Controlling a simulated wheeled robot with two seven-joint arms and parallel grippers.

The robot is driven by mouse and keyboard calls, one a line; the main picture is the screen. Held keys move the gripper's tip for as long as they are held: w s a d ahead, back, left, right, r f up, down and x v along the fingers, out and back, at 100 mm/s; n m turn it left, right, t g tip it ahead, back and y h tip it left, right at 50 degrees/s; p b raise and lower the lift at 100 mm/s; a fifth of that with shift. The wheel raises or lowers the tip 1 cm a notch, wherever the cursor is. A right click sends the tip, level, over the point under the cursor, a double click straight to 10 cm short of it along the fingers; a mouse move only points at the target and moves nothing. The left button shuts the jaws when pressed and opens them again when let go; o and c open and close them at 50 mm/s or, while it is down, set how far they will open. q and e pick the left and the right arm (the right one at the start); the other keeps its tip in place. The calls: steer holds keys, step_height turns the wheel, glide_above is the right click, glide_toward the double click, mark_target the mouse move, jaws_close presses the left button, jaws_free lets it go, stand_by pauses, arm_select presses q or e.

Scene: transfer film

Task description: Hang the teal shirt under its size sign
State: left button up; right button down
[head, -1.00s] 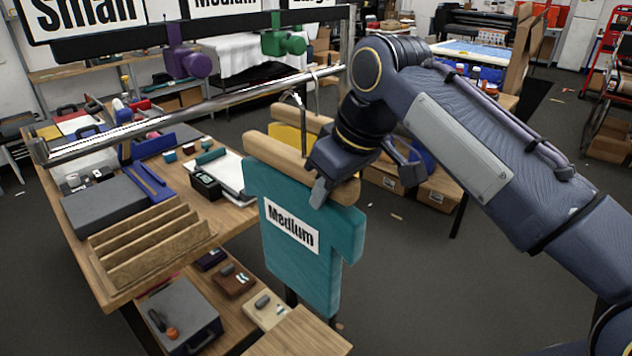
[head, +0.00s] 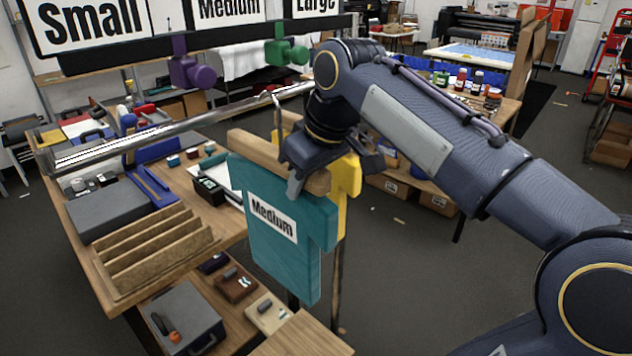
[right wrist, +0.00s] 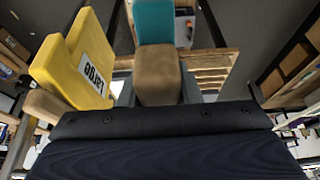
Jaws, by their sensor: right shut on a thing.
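The teal shirt (head: 285,257) has a white "Medium" label and hangs from a wooden hanger (head: 250,147). My right gripper (head: 308,178) is shut on the right part of that hanger, just below the metal rail (head: 165,130). In the right wrist view the hanger end (right wrist: 158,76) sits between the fingers, with teal cloth (right wrist: 155,20) beyond. A thin metal hook (head: 279,105) rises near the rail; I cannot tell whether it rests on it. The "Medium" sign (head: 228,8) hangs above, between "Small" (head: 92,20) and "Large" (head: 317,5). My left gripper is not in view.
A yellow shirt (head: 347,188) is close behind the teal one; its label reads "Large" in the right wrist view (right wrist: 94,72). A cluttered wooden table (head: 110,285) lies below left.

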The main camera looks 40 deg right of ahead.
mark_target(267, 160)
steer(key=shift+w+a+p, duration=0.2)
steer(key=shift+w+p, duration=0.45)
steer(key=shift+w, duration=1.7)
steer(key=shift+w+a+p, duration=0.2)
steer(key=shift+w+p, duration=0.45)
steer(key=shift+w, duration=1.7)
steer(key=shift+f+b, duration=1.2)
steer(key=shift+f, duration=0.25)
steer(key=c, duration=1)
jaws_free()
steer(key=shift+o, duration=0.2)
steer(key=v, duration=0.7)
steer(key=shift+s+r, duration=0.2)
steer(key=shift+r, duration=0.2)
